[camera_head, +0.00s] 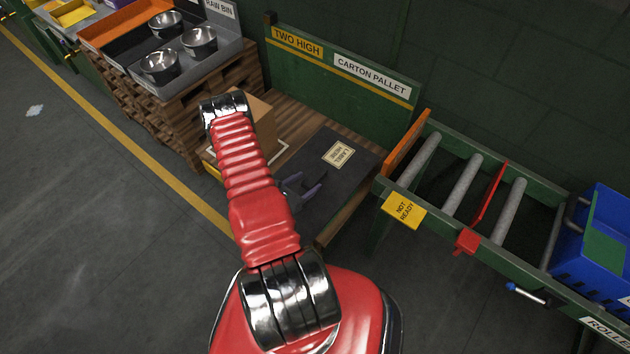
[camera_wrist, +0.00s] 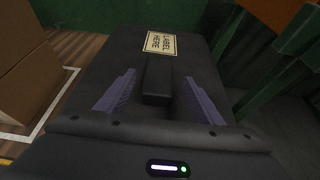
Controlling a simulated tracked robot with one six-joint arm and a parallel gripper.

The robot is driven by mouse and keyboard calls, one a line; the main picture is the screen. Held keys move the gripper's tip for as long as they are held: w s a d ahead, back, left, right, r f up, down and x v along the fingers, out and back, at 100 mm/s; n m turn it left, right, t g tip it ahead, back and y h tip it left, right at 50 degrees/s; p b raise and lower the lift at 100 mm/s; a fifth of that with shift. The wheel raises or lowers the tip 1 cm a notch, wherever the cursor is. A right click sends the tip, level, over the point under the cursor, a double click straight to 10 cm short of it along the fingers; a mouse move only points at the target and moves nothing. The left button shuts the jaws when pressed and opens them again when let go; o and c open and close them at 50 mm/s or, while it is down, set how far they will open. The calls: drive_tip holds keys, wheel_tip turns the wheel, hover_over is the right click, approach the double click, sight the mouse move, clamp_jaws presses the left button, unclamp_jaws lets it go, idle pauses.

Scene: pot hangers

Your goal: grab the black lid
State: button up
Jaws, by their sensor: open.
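The black lid (camera_head: 352,178) is a flat dark panel with a cream "LABEL HERE" label (camera_head: 339,154), on the right part of the wooden pallet. In the wrist view the lid (camera_wrist: 112,58) fills the middle, with a raised black handle block (camera_wrist: 157,82) on it. My gripper (camera_head: 306,190) is over the lid's near left part. In the wrist view its two purple fingers are open (camera_wrist: 157,78), one on each side of the handle, with gaps between. I cannot tell how deep the fingertips reach. What lies under the lid is hidden.
A cardboard box (camera_head: 262,128) stands left of the lid, partly behind my arm. A green board (camera_head: 345,75) rises behind the pallet. A roller conveyor (camera_head: 465,185) with an orange end plate (camera_head: 405,155) is close on the right. Metal bowls (camera_head: 162,65) sit in a bin at back left.

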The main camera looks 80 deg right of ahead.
sight(314, 177)
drive_tip(key=shift+s+d+f, duration=0.15)
drive_tip(key=shift+d, duration=0.25)
drive_tip(key=shift+x, duration=2.6)
drive_tip(key=shift+c, duration=0.6)
drive_tip(key=c, duration=1.4)
